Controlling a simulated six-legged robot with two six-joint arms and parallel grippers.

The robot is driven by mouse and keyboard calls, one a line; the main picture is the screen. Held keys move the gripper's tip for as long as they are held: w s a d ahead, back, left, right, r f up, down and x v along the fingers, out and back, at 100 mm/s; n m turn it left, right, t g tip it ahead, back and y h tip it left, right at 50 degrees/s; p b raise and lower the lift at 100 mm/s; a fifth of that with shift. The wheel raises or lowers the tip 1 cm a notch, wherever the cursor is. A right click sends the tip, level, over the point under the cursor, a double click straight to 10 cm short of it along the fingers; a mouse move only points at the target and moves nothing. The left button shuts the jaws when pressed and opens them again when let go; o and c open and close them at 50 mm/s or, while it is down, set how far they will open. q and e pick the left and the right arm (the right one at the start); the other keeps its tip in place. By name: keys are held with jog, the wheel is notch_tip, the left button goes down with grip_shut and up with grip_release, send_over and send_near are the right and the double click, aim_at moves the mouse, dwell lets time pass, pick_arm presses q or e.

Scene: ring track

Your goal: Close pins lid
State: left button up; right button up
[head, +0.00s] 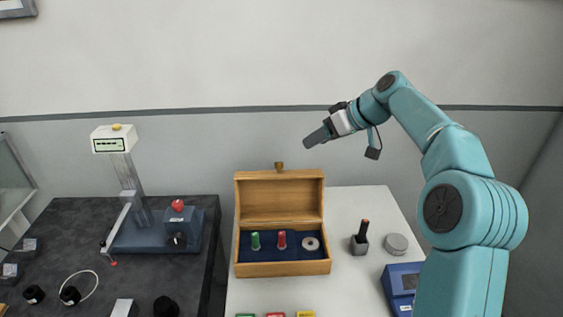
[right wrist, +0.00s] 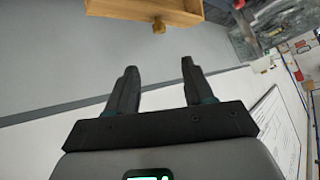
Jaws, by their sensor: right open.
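The wooden pins box (head: 282,268) stands on the white table with its lid (head: 279,200) raised upright at the back. A small brass-coloured knob (head: 279,166) sticks up from the lid's top edge. A green pin (head: 255,240), a red pin (head: 281,239) and a metal ring (head: 310,243) sit in the dark blue insert. My right gripper (head: 315,139) is in the air, above and to the right of the lid, touching nothing. In the right wrist view its two fingers (right wrist: 158,82) are apart and empty, with the lid's knob (right wrist: 158,26) beyond them. My left gripper does not show.
A dark holder (head: 360,243), a grey round disc (head: 396,244) and a blue device (head: 402,281) stand right of the box. Coloured blocks (head: 275,315) lie in front. A measuring stand (head: 150,215) is on the dark table at left.

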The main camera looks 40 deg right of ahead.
aim_at(279, 163)
jog(key=p+x, duration=0.2)
jog(key=x, duration=1.2)
jog(key=shift+s+f+p, duration=0.1)
jog(key=shift+f+p, duration=0.15)
jog(key=shift+p, duration=0.05)
jog(key=shift+w+a+f, duration=0.2)
jog(key=shift+w+f, duration=0.05)
jog(key=shift+w, duration=0.15)
jog(key=shift+s+r, duration=0.1)
jog(key=shift+s, duration=0.1)
jog(key=shift+d, duration=0.1)
jog(key=c, duration=0.8)
grip_shut()
